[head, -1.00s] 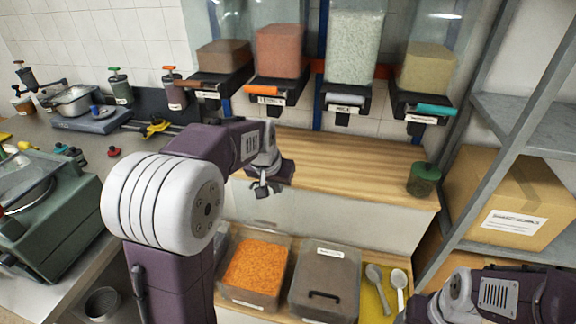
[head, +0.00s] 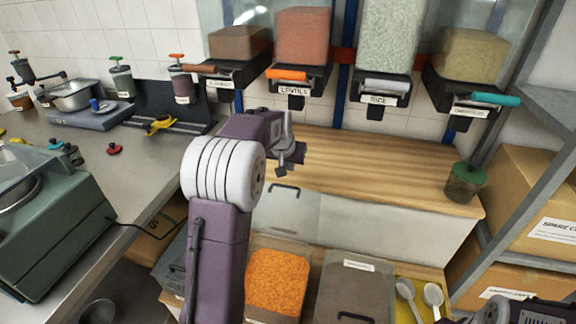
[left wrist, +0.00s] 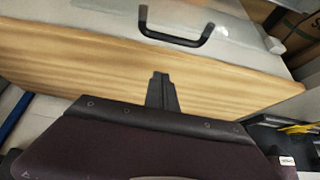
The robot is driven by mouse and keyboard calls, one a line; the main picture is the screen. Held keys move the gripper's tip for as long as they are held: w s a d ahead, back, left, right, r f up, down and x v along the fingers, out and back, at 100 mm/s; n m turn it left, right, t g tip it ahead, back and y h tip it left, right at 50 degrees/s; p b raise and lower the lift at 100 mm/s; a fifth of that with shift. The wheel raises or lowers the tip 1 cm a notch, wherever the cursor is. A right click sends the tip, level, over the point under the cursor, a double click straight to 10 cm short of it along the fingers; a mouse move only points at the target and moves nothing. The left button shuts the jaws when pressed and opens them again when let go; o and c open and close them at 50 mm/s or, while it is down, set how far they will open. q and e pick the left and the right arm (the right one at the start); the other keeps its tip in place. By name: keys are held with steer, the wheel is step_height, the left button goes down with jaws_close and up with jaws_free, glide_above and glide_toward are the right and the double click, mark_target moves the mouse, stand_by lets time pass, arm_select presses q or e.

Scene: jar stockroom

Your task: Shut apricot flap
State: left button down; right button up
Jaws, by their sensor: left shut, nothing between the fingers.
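A see-through flap (head: 292,212) with a dark handle (head: 284,187) stands raised behind an open bin (head: 275,282) of orange contents. I take it for the apricot flap; I cannot read a label on it. My left gripper (head: 281,171) is shut and empty, just above the flap's handle in the head view, near the counter's front edge. In the left wrist view the closed fingers (left wrist: 160,78) show in front of the wood, apart from the handle (left wrist: 175,38) and the clear panel (left wrist: 222,18).
A bin with its lid down (head: 356,285) stands right of the open one, beside two scoops (head: 420,298). Above is a wooden counter (head: 385,172) with a green-lidded jar (head: 465,183). Several dispensers hang behind it. A green machine (head: 50,225) stands at left.

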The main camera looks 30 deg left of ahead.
arm_select(q)
steer(key=f, duration=0.1)
steer(key=s+f+b, duration=0.1)
steer(key=f, duration=0.2)
steer(key=shift+s+d+f+b, duration=0.15)
steer(key=shift+s+f+b, duration=0.15)
steer(key=shift+f+b, duration=0.1)
